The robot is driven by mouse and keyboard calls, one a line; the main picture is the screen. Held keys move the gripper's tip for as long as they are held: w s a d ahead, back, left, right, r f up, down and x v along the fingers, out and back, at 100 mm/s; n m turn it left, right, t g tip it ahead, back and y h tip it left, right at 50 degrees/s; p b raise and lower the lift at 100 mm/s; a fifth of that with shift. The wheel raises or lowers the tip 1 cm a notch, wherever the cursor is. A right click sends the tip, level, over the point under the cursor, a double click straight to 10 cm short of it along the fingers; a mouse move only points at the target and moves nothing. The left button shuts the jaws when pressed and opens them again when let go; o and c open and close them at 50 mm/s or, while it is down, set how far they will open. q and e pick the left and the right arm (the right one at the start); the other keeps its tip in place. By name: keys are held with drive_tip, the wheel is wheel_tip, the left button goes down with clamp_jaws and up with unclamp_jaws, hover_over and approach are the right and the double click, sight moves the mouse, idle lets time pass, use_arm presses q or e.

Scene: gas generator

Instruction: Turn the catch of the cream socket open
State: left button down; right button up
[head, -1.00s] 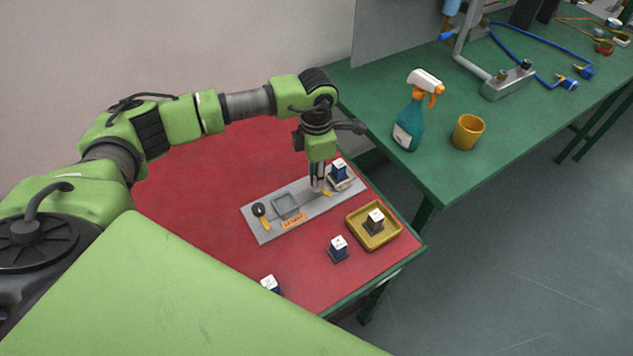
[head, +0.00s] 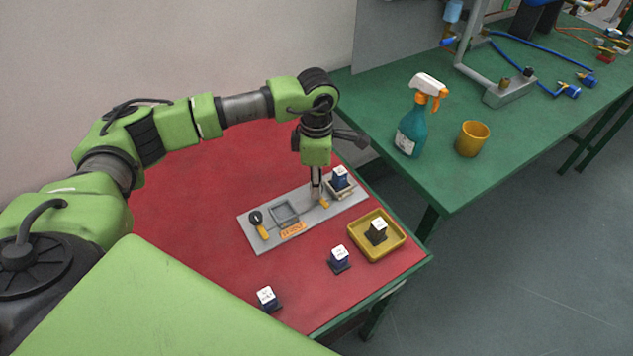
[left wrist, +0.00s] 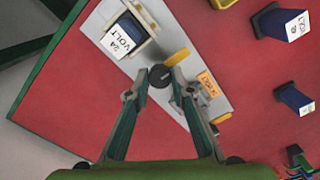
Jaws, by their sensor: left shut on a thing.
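The cream socket (head: 344,192) is at the right end of the grey plate (head: 262,240). A blue block marked 24 VOLT (left wrist: 124,36) stands in it; the socket's cream rim (left wrist: 146,16) shows in the left wrist view. Its catch is a black round knob (left wrist: 160,77) with a yellow lever (left wrist: 177,58), beside the socket. My left gripper (left wrist: 160,74) is shut on the knob, a fingertip on each side. In the head view my left gripper (head: 316,198) points down at the plate, and the yellow lever (head: 324,204) sticks out toward the front. My right gripper is not in view.
A grey socket (head: 284,212) and a second catch (head: 259,224) are on the plate's left part. A yellow tray (head: 365,256) with a dark block (head: 377,231) and two blue blocks (head: 340,258) (head: 268,298) stand in front. A spray bottle (head: 411,132) and yellow cup (head: 473,139) stand on the green table.

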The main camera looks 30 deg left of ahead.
use_arm(q)
drive_tip(key=shift+w+r, duration=0.1)
drive_tip(key=shift+r, duration=0.05)
drive_tip(key=c, duration=1.8)
unclamp_jaws()
wheel_tip(320, 180, up, 12)
